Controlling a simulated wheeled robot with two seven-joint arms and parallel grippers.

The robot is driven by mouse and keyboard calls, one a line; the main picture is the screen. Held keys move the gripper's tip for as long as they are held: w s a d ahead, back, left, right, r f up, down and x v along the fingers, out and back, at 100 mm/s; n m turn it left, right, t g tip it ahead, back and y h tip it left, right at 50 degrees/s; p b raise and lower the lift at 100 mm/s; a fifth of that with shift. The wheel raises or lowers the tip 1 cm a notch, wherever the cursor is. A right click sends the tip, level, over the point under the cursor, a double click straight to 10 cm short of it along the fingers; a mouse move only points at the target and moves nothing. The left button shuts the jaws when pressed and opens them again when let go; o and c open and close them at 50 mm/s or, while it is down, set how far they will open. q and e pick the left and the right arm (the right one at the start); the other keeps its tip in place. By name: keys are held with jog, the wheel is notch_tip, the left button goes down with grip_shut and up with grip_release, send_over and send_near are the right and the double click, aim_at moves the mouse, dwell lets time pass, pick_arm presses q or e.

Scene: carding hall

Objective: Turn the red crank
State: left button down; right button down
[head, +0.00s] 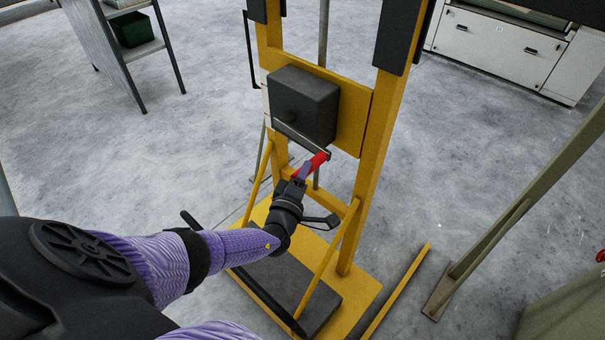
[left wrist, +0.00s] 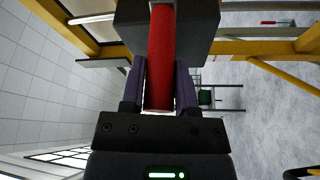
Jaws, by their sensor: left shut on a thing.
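The red crank handle (head: 312,164) sits at the end of a dark crank arm (head: 297,139) on a black box (head: 303,104), which is fixed to a yellow frame. My left gripper (head: 301,172) is shut on the red handle. In the left wrist view the handle (left wrist: 160,60) lies between the two purple fingers of my left gripper (left wrist: 160,90), and the black box (left wrist: 205,25) is just beyond it. The crank arm points down and to the right in the head view. My right gripper is not in view.
The yellow frame (head: 367,190) stands on a yellow base with a dark block (head: 290,285). A grey-green post (head: 500,220) stands at the right. A shelf with a green bin (head: 131,29) is at the upper left, and a pale cabinet (head: 495,45) at the upper right. Open floor lies between.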

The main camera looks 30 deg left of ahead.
pick_arm(q)
jog(key=a+f+m+t+h+b, duration=0.1)
jog(key=a+f+m+b, duration=0.3)
jog(key=f+b, duration=0.5)
jog(key=shift+w+a+f+m+t+b, duration=0.35)
jog(key=shift+m+b, duration=0.35)
jog(key=shift+b, duration=0.75)
jog(key=shift+s+r, duration=0.1)
jog(key=shift+r, duration=0.15)
jog(key=c, duration=0.8)
grip_release()
jog(key=o, duration=0.4)
jog(key=shift+a+f, duration=0.15)
jog(key=shift+a, duration=0.15)
jog(key=shift+o, duration=0.2)
jog(key=p+v, duration=0.2)
jog(key=v, duration=0.8)
jog(key=shift+d, duration=0.2)
